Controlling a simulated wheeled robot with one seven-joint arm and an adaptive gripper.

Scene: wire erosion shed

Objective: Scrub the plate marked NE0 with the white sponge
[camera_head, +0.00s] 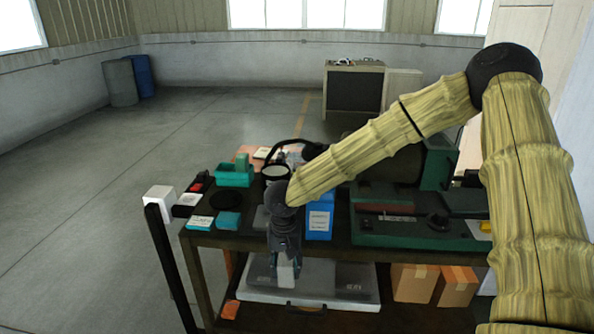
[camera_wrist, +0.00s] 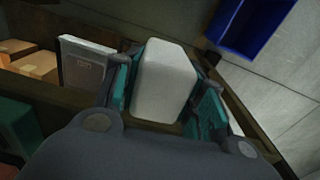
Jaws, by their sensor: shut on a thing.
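My gripper (camera_head: 286,258) points down in front of the bench and is shut on the white sponge (camera_head: 286,275). In the wrist view the sponge (camera_wrist: 163,80) is a pale block between the teal finger pads of my gripper (camera_wrist: 165,88). I cannot tell which is NE0. A grey piece with a faint mark (camera_wrist: 87,62) shows left of the sponge. I cannot tell whether the sponge touches a plate.
Cardboard boxes (camera_head: 414,283) stand right of the plates on the lower shelf. The bench top holds a green machine (camera_head: 400,228), a blue box (camera_head: 319,220), a teal bin (camera_head: 234,176) and a magnifier (camera_head: 276,171). A dark post with a white block (camera_head: 159,198) stands at the left.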

